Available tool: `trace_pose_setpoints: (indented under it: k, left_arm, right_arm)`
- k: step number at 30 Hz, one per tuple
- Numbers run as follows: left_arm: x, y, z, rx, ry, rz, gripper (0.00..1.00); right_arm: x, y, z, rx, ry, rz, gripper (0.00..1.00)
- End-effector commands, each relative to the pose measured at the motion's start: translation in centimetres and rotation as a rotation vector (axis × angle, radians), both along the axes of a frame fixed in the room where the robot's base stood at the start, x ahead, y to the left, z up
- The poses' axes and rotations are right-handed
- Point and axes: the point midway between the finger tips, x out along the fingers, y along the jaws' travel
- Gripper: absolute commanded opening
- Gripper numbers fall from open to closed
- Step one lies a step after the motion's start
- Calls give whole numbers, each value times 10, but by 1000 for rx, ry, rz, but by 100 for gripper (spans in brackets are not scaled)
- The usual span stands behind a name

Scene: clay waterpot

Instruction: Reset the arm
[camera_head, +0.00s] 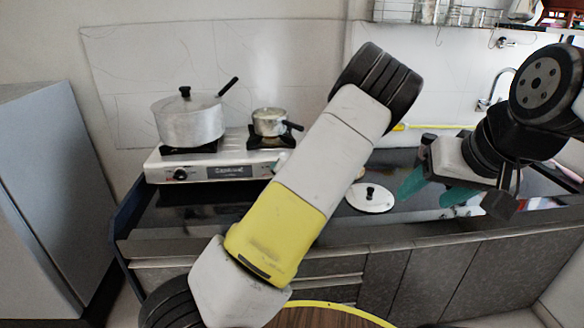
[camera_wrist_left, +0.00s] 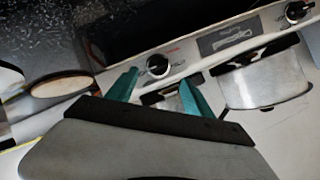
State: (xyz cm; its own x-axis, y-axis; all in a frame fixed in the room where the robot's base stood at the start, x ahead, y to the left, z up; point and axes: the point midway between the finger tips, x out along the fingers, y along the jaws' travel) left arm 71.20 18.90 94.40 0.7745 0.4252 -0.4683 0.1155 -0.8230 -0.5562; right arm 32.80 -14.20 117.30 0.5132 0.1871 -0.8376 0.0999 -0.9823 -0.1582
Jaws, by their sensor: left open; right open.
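My right gripper (camera_head: 428,192) is at the right of the head view, above the dark counter. Its teal fingers are apart, with nothing seen between them. My left arm (camera_head: 322,160) crosses the middle of the head view, and its gripper does not show there. In the left wrist view my left gripper (camera_wrist_left: 160,88) has its teal fingers apart, in front of the stove's knob panel. I see nothing held between them.
A large lidded pot (camera_head: 190,122) and a small pot (camera_head: 269,123) stand on the white stove (camera_head: 163,174). A loose round lid (camera_head: 370,201) lies on the counter (camera_head: 190,219). A grey cabinet (camera_head: 45,190) stands at left. A round wooden surface (camera_head: 325,317) shows at the bottom.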

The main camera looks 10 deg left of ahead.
Motion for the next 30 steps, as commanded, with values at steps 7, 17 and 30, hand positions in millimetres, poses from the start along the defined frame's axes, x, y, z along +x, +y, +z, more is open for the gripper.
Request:
trace_pose_setpoints:
  k: [7,17,30]
  left_arm:
    - [-4,1,0,-34,13,10,60]
    - [-62,-25,27,-479,180,48,60]
    - [-193,-68,156,-870,341,-96,60]
  right_arm:
    - [0,0,0,0,0,0,61]
    - [0,0,0,0,0,0,61]
    - [0,0,0,0,0,0,61]
